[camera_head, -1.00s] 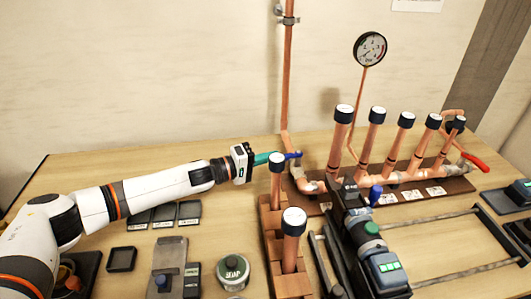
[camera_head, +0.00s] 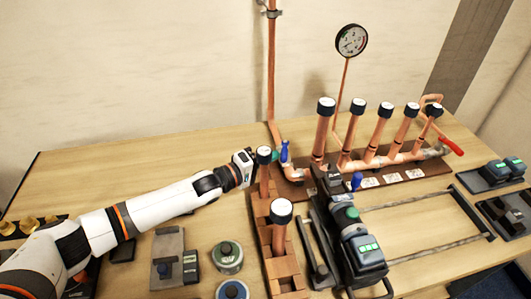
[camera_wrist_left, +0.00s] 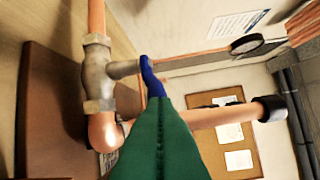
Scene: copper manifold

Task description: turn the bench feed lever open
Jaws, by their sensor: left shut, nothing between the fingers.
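The bench feed lever is a blue handle (camera_head: 284,151) at the left end of the copper manifold, at the foot of the tall wall pipe. It stands roughly upright in the head view. In the left wrist view the lever (camera_wrist_left: 152,78) sits on the stem of a metal valve body (camera_wrist_left: 97,75) and points roughly along the pipe, slightly tilted. My left gripper (camera_head: 274,156) is shut and empty, its green fingers close beside the lever. In the wrist view the fingertips (camera_wrist_left: 160,103) overlap the lever's lower end; contact cannot be told. My right gripper is not in view.
Capped copper pipes stand in a wooden block (camera_head: 282,262) just in front of the gripper. The capped manifold risers (camera_head: 384,125) and a red lever (camera_head: 451,146) are to the right. A black power tool (camera_head: 350,225) lies in front. A gauge (camera_head: 351,40) stands behind.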

